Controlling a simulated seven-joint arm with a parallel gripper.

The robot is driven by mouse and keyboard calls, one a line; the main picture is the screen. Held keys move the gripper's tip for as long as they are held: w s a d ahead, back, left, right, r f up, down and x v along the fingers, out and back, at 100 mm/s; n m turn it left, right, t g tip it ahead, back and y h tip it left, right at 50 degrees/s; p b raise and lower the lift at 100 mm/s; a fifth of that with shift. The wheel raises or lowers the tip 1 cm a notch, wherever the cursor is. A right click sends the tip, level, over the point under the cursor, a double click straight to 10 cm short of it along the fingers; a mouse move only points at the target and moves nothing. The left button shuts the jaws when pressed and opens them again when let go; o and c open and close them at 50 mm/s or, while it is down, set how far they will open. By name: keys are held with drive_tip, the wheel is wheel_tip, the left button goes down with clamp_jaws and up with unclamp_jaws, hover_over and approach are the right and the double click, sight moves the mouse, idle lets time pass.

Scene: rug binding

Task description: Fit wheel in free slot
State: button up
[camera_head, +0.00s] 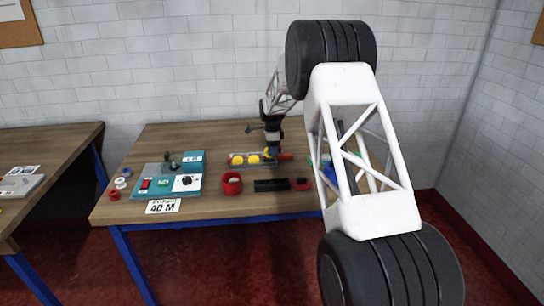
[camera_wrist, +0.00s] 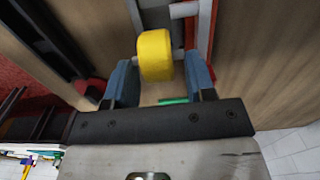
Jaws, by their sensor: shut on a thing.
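My gripper (camera_wrist: 160,68) has its two blue fingers shut on a yellow wheel (camera_wrist: 154,54), one finger on each side, in the wrist view. In the head view my gripper (camera_head: 271,152) is small and at the right end of a grey rack (camera_head: 248,166). Two yellow wheels (camera_head: 237,160) (camera_head: 253,159) show in the rack, left of my gripper. In the wrist view, part of a grey rack (camera_wrist: 158,18) with a pale rod (camera_wrist: 185,9) lies just beyond the held wheel. The free slot is not clear, and I cannot tell whether the wheel touches the rack.
A teal machine (camera_head: 168,182) stands on the left of the wooden table (camera_head: 215,207). A red round container (camera_head: 232,184) and a black bar (camera_head: 271,185) lie in front of the rack. A red-orange object (camera_head: 286,156) is just right of my gripper. My arm hides the table's right side.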

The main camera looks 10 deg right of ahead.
drive_tip(key=shift+f, duration=1.75)
drive_tip(key=o, duration=0.6)
drive_tip(key=shift+f, duration=0.1)
drive_tip(key=shift+o, duration=0.2)
wheel_tip(320, 180, up, 12)
drive_tip(key=shift+r, duration=0.15)
